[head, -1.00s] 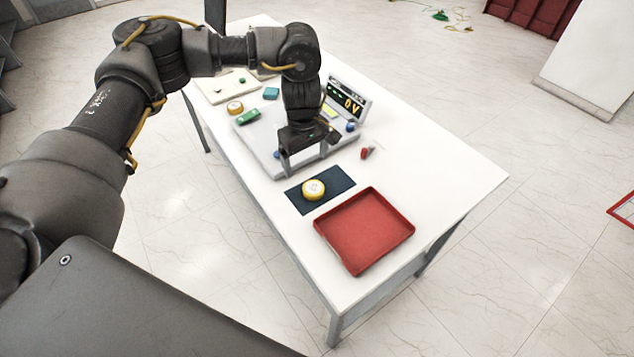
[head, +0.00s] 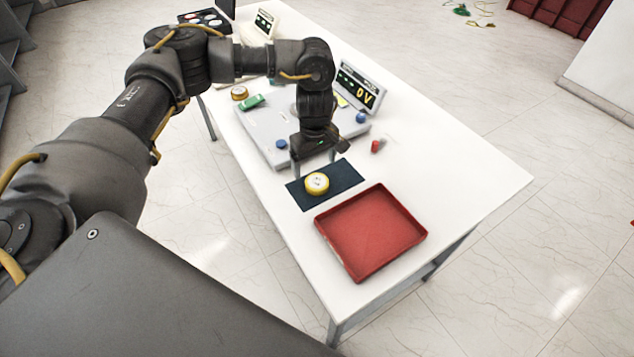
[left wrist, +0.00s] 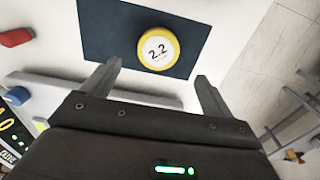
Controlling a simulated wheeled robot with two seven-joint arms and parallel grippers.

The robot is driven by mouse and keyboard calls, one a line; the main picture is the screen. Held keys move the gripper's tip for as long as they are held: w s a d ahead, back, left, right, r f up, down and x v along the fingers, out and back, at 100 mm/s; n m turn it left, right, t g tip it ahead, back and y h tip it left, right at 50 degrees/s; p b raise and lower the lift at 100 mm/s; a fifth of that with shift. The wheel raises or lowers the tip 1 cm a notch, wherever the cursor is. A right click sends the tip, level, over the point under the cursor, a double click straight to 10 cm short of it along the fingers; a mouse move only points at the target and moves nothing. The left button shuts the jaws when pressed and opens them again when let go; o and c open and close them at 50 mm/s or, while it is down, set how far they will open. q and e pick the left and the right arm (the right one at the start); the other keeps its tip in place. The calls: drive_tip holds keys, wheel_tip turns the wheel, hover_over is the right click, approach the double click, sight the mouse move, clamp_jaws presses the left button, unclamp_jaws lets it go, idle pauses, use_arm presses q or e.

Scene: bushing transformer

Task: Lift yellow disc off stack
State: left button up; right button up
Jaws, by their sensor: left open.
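A yellow disc (head: 317,183) with a white top sits on a dark blue mat (head: 345,174) on the white table. In the left wrist view the disc (left wrist: 158,50) reads "2.2" and lies on the mat (left wrist: 100,35), beyond the fingertips. Whether another disc is under it, I cannot tell. My left gripper (head: 315,168) is open and empty, above the far edge of the mat and pointing down. In the left wrist view its two fingers (left wrist: 158,78) are spread wide, short of the disc. My right gripper is not in view.
A red tray (head: 370,232) stands at the near side of the mat. A red piece (head: 376,146) lies right of the mat.

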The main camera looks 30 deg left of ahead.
sight(317, 181)
use_arm(q)
drive_tip(key=shift+w+d+f, duration=0.1)
drive_tip(key=shift+w+f, duration=0.15)
drive_tip(key=shift+f, duration=0.65)
drive_tip(key=shift+s+p, duration=0.1)
drive_tip(key=shift+p, duration=0.2)
wheel_tip(317, 181, down, 4)
drive_tip(key=p, duration=0.3)
drive_tip(key=shift+s+d+f, duration=0.1)
drive_tip(key=shift+d+f, duration=0.05)
drive_tip(key=shift+f, duration=0.4)
drive_tip(key=shift+c, duration=0.4)
